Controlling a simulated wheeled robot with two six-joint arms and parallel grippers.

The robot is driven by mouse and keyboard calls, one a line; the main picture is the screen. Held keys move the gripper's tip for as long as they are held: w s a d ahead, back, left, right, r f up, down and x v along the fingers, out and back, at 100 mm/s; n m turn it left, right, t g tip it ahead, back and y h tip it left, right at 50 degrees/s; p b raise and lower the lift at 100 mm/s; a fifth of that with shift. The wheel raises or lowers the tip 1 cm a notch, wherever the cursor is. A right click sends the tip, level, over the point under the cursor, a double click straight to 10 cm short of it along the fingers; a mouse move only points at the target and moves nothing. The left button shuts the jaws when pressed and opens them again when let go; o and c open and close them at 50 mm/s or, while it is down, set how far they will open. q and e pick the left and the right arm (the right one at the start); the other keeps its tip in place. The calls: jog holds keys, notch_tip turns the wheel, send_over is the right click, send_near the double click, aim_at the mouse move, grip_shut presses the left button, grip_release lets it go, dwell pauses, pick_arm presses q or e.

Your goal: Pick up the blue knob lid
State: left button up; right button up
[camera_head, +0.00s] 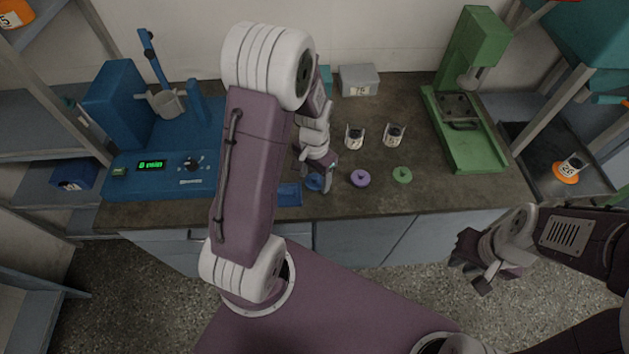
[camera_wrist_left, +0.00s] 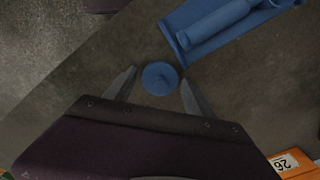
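The blue knob lid (camera_head: 314,182) lies on the dark counter near its front edge, partly hidden by my left gripper in the head view. In the left wrist view the round blue lid (camera_wrist_left: 160,78) shows its small central knob. My left gripper (camera_head: 316,185) points down at it; in the left wrist view its two fingers (camera_wrist_left: 158,90) are spread on either side of the lid, with a gap on both sides. My right gripper (camera_head: 480,275) hangs low at the right, away from the counter; its finger opening is not clear.
A blue tray (camera_head: 289,195) sits just left of the lid. A purple lid (camera_head: 360,178) and a green lid (camera_head: 402,174) lie to its right. Two jars (camera_head: 354,137) stand behind them. A blue machine (camera_head: 125,120) is at left, a green press (camera_head: 465,120) at right.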

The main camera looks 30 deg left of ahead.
pick_arm(q)
jog(key=c, duration=0.9)
jog(key=shift+r, duration=0.1)
